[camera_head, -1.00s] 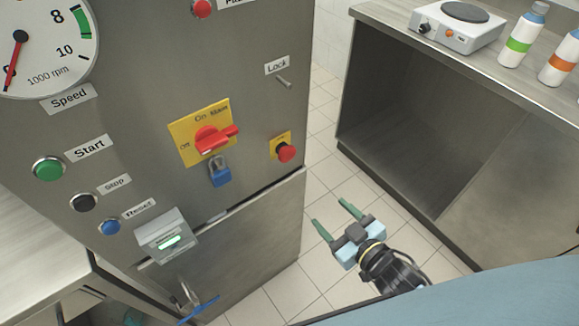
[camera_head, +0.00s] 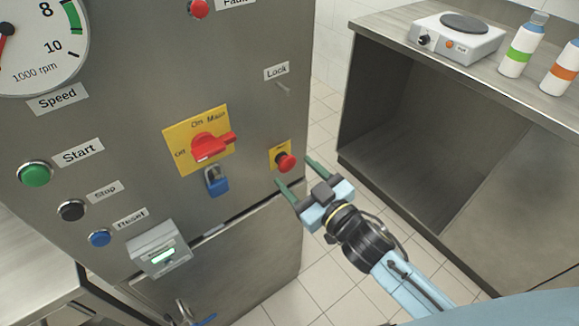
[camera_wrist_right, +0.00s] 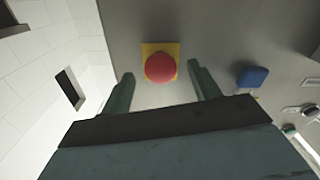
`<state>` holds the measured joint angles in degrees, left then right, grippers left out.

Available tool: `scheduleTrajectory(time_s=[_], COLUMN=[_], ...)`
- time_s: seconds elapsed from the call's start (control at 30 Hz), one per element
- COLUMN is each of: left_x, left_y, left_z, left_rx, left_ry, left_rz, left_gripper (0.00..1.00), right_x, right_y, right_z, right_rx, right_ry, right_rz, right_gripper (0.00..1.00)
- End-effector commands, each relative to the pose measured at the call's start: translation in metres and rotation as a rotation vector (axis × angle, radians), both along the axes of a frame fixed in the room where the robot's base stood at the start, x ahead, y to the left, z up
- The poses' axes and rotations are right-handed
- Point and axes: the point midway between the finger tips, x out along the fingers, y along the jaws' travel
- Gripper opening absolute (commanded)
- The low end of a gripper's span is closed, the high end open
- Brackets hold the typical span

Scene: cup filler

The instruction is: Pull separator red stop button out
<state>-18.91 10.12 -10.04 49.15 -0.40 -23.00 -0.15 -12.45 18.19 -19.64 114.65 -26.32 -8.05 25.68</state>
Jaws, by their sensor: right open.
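The red stop button (camera_head: 287,162) is a round red mushroom head on a small yellow plate (camera_head: 275,155), low on the right side of the steel panel. In the right wrist view the red button (camera_wrist_right: 160,67) sits on its yellow plate (camera_wrist_right: 172,46), ahead of and between my fingers. My right gripper (camera_head: 297,174) is open, its two green fingers pointing at the panel just below and beside the button. The right fingers (camera_wrist_right: 161,82) also show in the wrist view, apart from the button and empty between them. My left gripper is not in view.
A red main switch (camera_head: 212,146) on a yellow plate and a blue padlock (camera_head: 216,181) are left of the button. A lock pin (camera_head: 284,88) is above it. A counter (camera_head: 385,25) holding a hot plate (camera_head: 457,38) and bottles stands right. Open floor lies between.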

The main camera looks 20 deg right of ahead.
Motion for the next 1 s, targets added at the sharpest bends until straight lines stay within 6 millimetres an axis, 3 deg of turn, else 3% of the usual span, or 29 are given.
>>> scheduleTrajectory(time_s=[0.23,0.63,1.0], left_x=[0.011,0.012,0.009], left_y=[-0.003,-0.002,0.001], left_z=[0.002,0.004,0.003], left_rx=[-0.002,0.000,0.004], left_ry=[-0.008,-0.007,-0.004], left_rz=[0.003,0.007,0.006], left_gripper=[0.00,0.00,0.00], right_x=[0.027,0.032,0.032], right_y=[0.010,0.012,0.012], right_z=[0.000,0.000,0.000], right_rx=[-0.001,0.000,0.000], right_ry=[-0.001,0.000,0.000], right_rz=[-0.001,0.000,0.000], right_gripper=[0.62,0.62,0.13])
